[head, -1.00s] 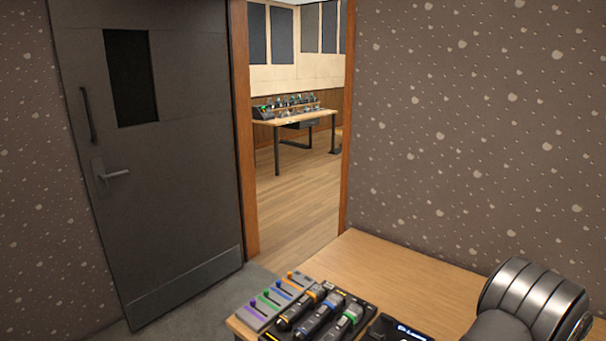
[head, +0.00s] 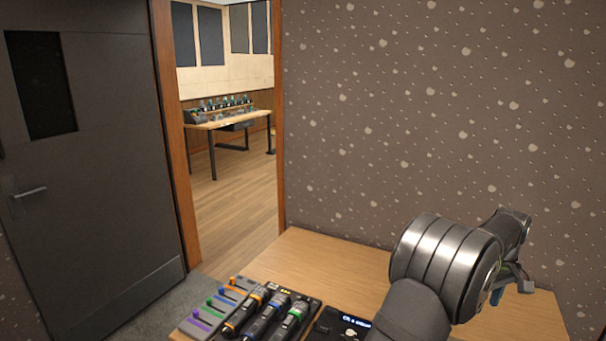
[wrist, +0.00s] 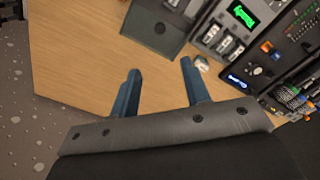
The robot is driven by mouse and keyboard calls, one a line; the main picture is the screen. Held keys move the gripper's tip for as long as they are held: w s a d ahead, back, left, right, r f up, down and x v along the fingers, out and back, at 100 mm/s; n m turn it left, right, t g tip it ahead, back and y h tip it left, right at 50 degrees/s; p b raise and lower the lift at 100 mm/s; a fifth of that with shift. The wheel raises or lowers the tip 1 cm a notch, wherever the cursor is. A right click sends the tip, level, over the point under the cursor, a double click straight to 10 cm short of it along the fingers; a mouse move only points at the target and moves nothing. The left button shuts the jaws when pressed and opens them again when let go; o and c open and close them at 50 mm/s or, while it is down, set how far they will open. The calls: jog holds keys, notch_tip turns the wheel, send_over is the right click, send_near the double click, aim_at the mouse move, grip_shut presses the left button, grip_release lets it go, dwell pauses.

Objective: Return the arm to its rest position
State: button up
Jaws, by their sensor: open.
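My arm reaches over the right part of the wooden table (head: 340,258) in the head view. My gripper (head: 507,290) hangs at the arm's end above the table's right side, with its blue fingers partly hidden by the wrist. In the wrist view my gripper (wrist: 160,85) points at the table, its two blue fingers wide apart with nothing between them but bare wood. The fader panel (head: 215,308), with purple, green, blue and orange knobs, sits at the table's left end, well away from my gripper in the head view.
Several microphones (head: 268,312) lie in a tray beside the fader panel. A black device with a lit display (head: 350,322) stands to their right. The wrist view shows a grey box (wrist: 155,28) and a green-lit unit (wrist: 243,14) beyond the fingers. A dark door (head: 90,190) stands left.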

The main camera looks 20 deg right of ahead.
jog(key=f, duration=1.7)
jog(key=shift+s+a+f, duration=0.2)
jog(key=shift+s+a, duration=0.05)
jog(key=shift+s, duration=0.05)
jog(key=s+a, duration=0.4)
jog(key=s+a+r, duration=0.1)
jog(key=s+a, duration=0.1)
jog(key=shift+s+a, duration=0.2)
jog(key=shift+a, duration=0.05)
notch_tip(320, 180, up, 16)
jog(key=m, duration=0.4)
jog(key=shift+w+d, duration=0.35)
jog(key=shift+d, duration=0.05)
notch_tip(320, 180, down, 13)
jog(key=n, duration=0.4)
jog(key=shift+s+a+r, duration=0.2)
jog(key=shift+s+a, duration=0.1)
jog(key=shift+a, duration=0.05)
